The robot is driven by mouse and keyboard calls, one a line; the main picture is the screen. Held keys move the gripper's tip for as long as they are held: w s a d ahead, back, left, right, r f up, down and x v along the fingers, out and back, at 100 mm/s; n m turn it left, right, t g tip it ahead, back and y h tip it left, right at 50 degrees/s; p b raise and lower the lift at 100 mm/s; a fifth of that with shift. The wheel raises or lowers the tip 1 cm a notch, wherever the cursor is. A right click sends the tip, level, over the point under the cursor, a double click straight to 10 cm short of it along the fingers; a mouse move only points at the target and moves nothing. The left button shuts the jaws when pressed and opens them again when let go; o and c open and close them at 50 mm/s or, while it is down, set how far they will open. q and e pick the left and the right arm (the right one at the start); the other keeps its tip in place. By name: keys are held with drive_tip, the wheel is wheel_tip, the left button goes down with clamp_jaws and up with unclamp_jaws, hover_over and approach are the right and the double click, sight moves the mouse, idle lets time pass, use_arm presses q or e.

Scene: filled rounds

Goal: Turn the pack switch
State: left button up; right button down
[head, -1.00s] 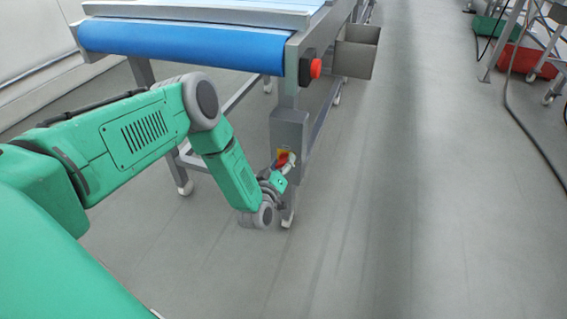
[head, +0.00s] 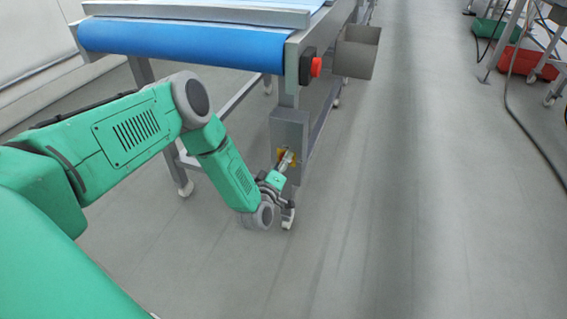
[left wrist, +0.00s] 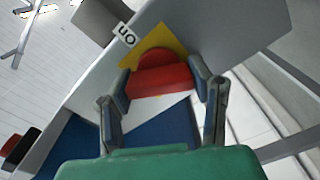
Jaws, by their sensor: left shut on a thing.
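The pack switch is a red knob (left wrist: 162,78) on a yellow plate (left wrist: 157,42), fixed to a grey box (head: 290,130) on the conveyor's leg. An "ON" label (left wrist: 125,35) shows beside the plate in the left wrist view. My left gripper (left wrist: 160,76) has one finger on each side of the red knob and is shut on it. In the head view the left gripper (head: 284,163) is at the front of the box; it hides the knob, and only a bit of yellow shows. My right gripper is not in view.
The conveyor (head: 180,45) with its blue belt stands above the box. A red push button (head: 316,67) and a grey bin (head: 357,52) are on its right side. The floor to the right is clear, up to a hose (head: 525,130) and a red crate (head: 527,62).

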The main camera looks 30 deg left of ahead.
use_arm(q)
drive_tip(key=shift+s+a+f, duration=0.15)
drive_tip(key=o, duration=1.2)
drive_tip(key=shift+c, duration=0.2)
drive_tip(key=v, duration=1.2)
